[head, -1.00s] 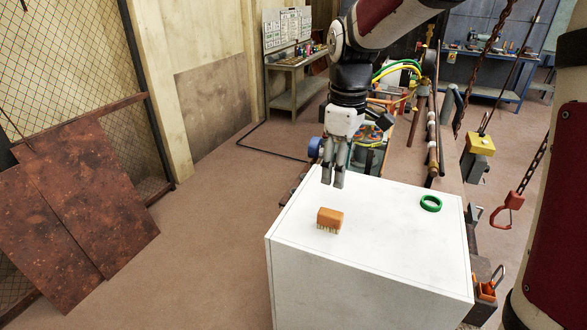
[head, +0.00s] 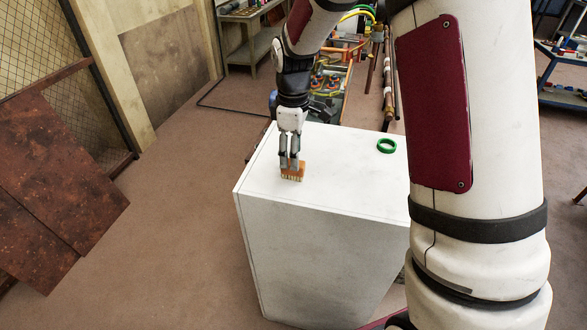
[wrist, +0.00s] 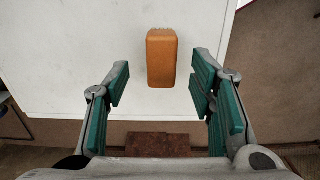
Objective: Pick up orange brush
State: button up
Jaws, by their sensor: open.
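In the wrist view the brush (wrist: 161,57) is an orange block seen from above. My gripper (head: 289,165) is low over the box, right by the brush, and its fingers cover part of it in the head view. In the wrist view my gripper (wrist: 160,98) has its two green-padded fingers apart. The brush lies between and a little ahead of them, with a gap on each side.
A green ring (head: 387,145) lies on the box top to the right of the brush. Rusty brown panels (head: 60,185) lean at the far left. The box top around the brush is otherwise clear.

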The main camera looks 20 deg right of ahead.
notch_tip(320, 180, down, 4)
jog(key=shift+s+f+p, duration=0.1)
jog(key=shift+p, duration=0.35)
grip_shut()
jog(key=shift+r+b, duration=0.3)
jog(key=shift+r, duration=0.55)
notch_tip(320, 180, up, 2)
jog(key=shift+s+b, duration=0.1)
jog(key=shift+b, duration=0.2)
jog(key=s+a+r, duration=0.1)
jog(key=s, duration=1.4)
jog(key=shift+s+r, duration=0.2)
jog(key=shift+s, duration=0.15)
